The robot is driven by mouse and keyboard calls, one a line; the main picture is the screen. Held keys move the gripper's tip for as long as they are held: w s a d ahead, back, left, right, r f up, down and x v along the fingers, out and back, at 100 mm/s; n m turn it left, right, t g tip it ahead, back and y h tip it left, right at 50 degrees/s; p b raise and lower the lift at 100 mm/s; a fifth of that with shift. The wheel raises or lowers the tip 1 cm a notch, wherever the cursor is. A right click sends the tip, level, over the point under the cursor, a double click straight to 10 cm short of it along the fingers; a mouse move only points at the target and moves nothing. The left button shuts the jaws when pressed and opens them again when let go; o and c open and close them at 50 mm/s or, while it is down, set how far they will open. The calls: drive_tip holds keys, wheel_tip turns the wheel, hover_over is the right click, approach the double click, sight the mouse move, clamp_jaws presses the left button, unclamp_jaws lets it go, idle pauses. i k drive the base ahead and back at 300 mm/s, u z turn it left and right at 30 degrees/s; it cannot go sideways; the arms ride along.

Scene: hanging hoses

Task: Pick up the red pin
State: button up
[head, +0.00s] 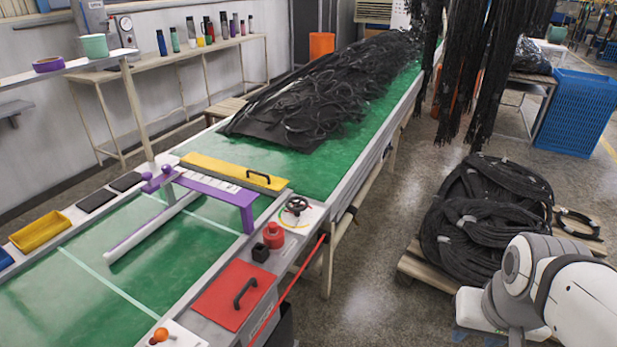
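A small red round piece (273,236), wider at the base and narrower on top, stands upright on the right rim of the green table (215,225). It is the thing here most like a red pin; I cannot tell for sure. A small black block (261,251) stands close in front of it, and a dark handwheel (296,206) is just behind it. My white arm shows at the bottom right, well apart from the red piece, with floor between them. My gripper's fingers are not in view.
A red panel with a black handle (235,293) and an orange ball (161,334) lie nearer on the rim. A purple bridge (212,187) crosses the table. Black hoses (340,85) heap behind; others hang at the upper right. Coiled hoses (485,210) lie on a pallet right.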

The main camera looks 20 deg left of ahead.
sight(273, 226)
drive_tip(key=u, duration=0.4)
drive_tip(key=i, duration=0.8)
drive_tip(key=u, duration=0.4)
drive_tip(key=k, duration=0.75)
drive_tip(key=u, duration=0.2)
drive_tip(key=i, duration=0.75)
drive_tip(key=z, duration=0.05)
